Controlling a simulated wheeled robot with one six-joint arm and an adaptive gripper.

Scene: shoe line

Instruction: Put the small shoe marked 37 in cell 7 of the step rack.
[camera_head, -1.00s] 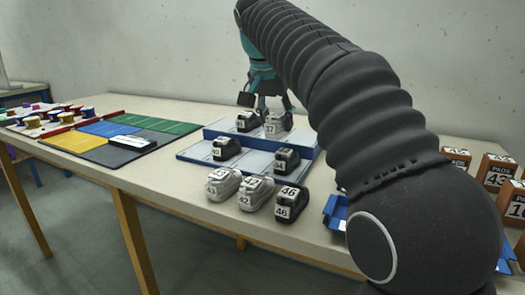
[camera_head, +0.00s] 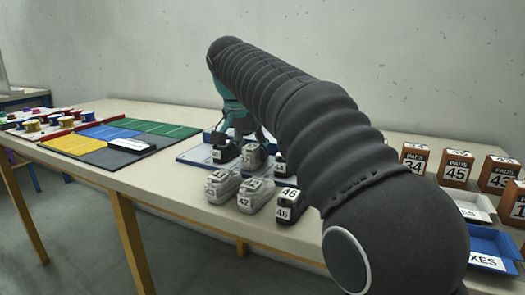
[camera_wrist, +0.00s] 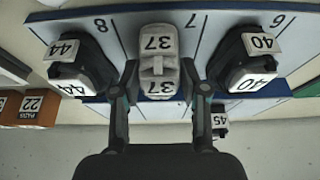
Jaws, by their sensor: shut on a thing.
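The grey shoe marked 37 (camera_wrist: 158,45) is between the two fingers of my gripper (camera_wrist: 159,75), which is shut on it. It also shows in the head view (camera_head: 251,160) under my gripper (camera_head: 245,135). Dark shoe 44 (camera_wrist: 76,62) is in the strip marked 8, and dark shoe 40 (camera_wrist: 246,62) is in the strip marked 6.
Dark shoe 45 (camera_wrist: 219,120) shows beyond the blue ledge. Shoes 43 (camera_head: 221,188), 42 (camera_head: 255,195) and 46 (camera_head: 288,206) stand on the table in front of the rack. Orange PADS boxes (camera_head: 455,170) and a blue tray (camera_head: 490,245) are at right.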

